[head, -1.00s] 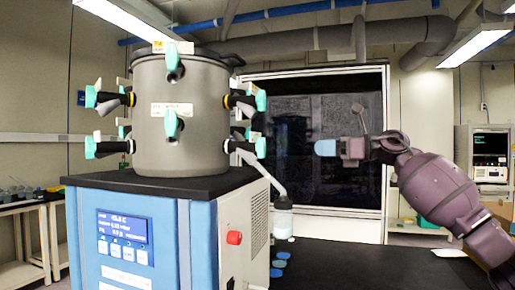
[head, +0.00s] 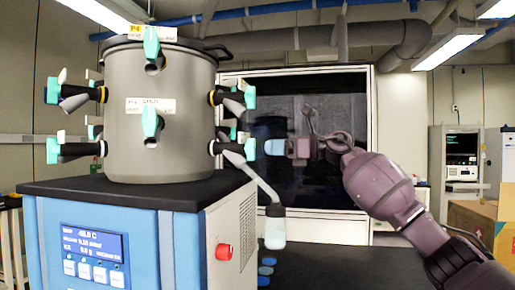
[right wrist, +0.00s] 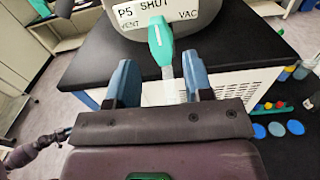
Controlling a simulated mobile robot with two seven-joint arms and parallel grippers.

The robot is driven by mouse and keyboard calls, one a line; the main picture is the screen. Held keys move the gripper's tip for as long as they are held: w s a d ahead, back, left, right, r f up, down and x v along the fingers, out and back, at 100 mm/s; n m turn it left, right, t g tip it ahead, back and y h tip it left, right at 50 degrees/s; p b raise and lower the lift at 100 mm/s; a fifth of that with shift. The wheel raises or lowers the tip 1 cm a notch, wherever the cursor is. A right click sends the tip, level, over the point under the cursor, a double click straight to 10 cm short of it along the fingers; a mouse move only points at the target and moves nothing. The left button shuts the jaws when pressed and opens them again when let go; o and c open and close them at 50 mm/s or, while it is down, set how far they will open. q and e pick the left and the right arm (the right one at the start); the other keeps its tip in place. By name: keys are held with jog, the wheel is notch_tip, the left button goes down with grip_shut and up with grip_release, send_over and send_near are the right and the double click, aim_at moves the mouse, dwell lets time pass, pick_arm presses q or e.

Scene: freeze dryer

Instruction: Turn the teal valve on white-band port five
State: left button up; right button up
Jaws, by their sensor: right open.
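The teal valve in the right wrist view (right wrist: 160,42) hangs below a label reading "P5 SHUT", with VENT and VAC at its sides. My right gripper (right wrist: 160,66) is open, its two blue fingers either side of the valve's line; contact cannot be told. In the head view, the lower right port of the grey drum (head: 160,110) has a pale band and a teal valve (head: 250,149). My right gripper (head: 272,147) is just right of that valve, with a small gap in the picture.
Other black ports with teal valves ring the drum, including an upper right one (head: 250,97). A bottle (head: 275,228) on a pale tube hangs below my right gripper. The blue cabinet (head: 85,225) carries a display and a red knob (head: 223,252).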

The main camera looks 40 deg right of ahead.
aim_at(251, 149)
jog(key=x, duration=0.4)
jog(key=shift+w+a, duration=0.25)
jog(key=shift+w, duration=0.05)
pick_arm(q)
jog(key=shift+w+r, duration=0.3)
jog(key=shift+w, duration=0.15)
jog(key=shift+s, duration=0.15)
